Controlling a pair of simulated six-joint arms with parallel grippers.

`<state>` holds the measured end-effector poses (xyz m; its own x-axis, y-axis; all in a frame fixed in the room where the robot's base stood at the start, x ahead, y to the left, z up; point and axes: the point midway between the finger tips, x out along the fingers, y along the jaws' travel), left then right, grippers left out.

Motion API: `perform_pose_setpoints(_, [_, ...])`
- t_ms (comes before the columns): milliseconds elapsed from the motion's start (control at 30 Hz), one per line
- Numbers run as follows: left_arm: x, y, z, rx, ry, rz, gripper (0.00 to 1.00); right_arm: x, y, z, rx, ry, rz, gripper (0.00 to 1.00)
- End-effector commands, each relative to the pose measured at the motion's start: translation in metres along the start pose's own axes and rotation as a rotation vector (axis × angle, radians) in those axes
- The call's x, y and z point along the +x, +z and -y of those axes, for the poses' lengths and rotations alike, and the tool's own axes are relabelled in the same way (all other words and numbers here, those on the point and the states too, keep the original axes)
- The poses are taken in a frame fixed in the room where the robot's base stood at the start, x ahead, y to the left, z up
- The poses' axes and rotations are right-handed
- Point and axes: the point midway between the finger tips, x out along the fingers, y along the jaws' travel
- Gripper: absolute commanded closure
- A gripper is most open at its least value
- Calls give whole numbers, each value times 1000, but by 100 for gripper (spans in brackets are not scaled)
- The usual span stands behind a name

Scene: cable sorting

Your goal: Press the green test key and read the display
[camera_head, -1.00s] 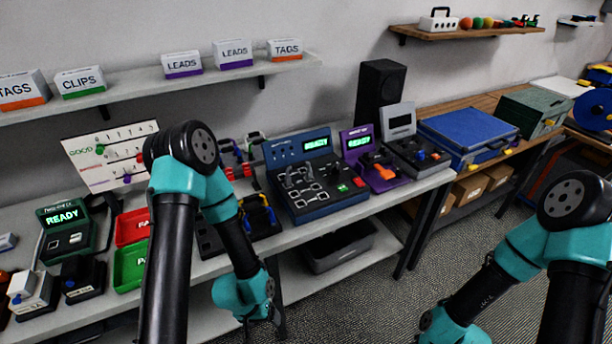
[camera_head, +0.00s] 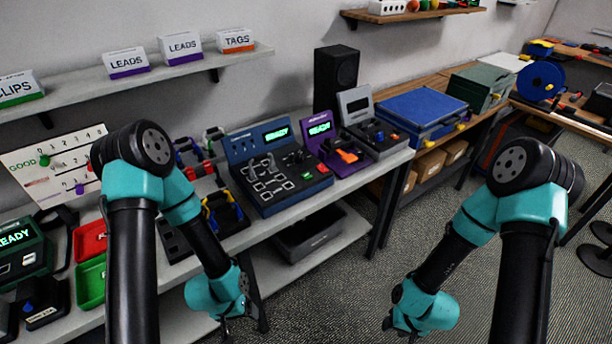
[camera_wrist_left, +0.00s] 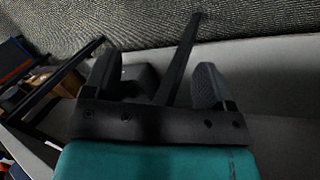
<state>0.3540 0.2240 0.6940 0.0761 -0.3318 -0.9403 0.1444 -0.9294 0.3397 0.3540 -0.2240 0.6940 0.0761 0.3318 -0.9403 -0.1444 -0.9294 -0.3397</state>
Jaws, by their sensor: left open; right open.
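A blue tester (camera_head: 262,205) stands on the bench with a lit display (camera_head: 276,134) showing green letters that look like READY. A small green key (camera_head: 307,177) and a red key are at its right side. A purple tester (camera_head: 347,168) with its own lit green display (camera_head: 319,129) stands to its right. A green tester (camera_head: 22,268) at the far left reads READY. My left gripper (camera_head: 254,318) is open and empty, below the bench top near its front edge; its spread fingers show in the left wrist view (camera_wrist_left: 157,78). My right gripper (camera_head: 400,329) is open, low over the floor.
Red (camera_head: 90,238) and green (camera_head: 90,282) trays lie at the left. A grey bin (camera_head: 307,238) sits on the lower shelf. Carpet in front is clear.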

Motion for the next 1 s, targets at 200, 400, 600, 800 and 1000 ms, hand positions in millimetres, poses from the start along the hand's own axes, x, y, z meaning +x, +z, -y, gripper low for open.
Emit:
perform_pose_setpoints(200, [0,0,0,0,0,0,43,0,0,0,0,0,0,57])
perform_pose_setpoints(400, [0,0,0,0,0,0,62,0,0,0,0,0,0,57])
perform_pose_setpoints(600, [0,0,0,0,0,0,81,0,0,0,0,0,0,57])
perform_pose_setpoints(800, [0,0,0,0,0,0,100,0,0,0,0,0,0,57])
perform_pose_setpoints(1000, [0,0,0,0,0,0,100,0,0,0,0,0,0,57])
